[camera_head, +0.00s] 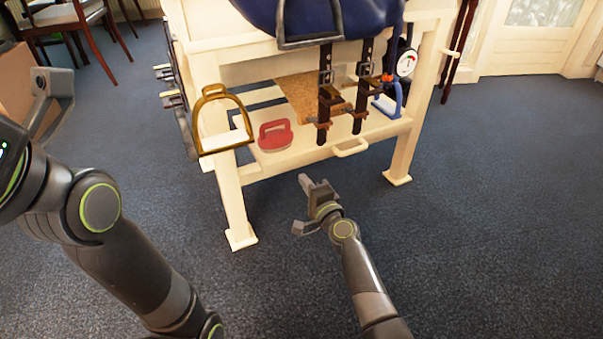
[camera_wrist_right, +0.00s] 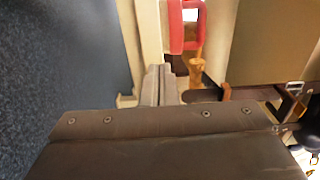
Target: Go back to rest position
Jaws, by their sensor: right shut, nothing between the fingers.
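My right gripper (camera_head: 307,184) is shut and empty, in front of the low shelf of the cream wooden stand (camera_head: 232,205). In the right wrist view its closed fingers (camera_wrist_right: 159,84) have nothing between them. My left arm (camera_head: 100,207) comes in from the left, and its wrist is at the left edge. The blue saddle (camera_head: 350,12) sits on top of the stand, cut off by the top edge. Two dark straps with buckles (camera_head: 326,76) hang from it.
A brass stirrup (camera_head: 201,124) hangs at the stand's left. A pull handle (camera_head: 350,148) juts from the shelf's front. The carpet (camera_head: 490,220) is clear at right.

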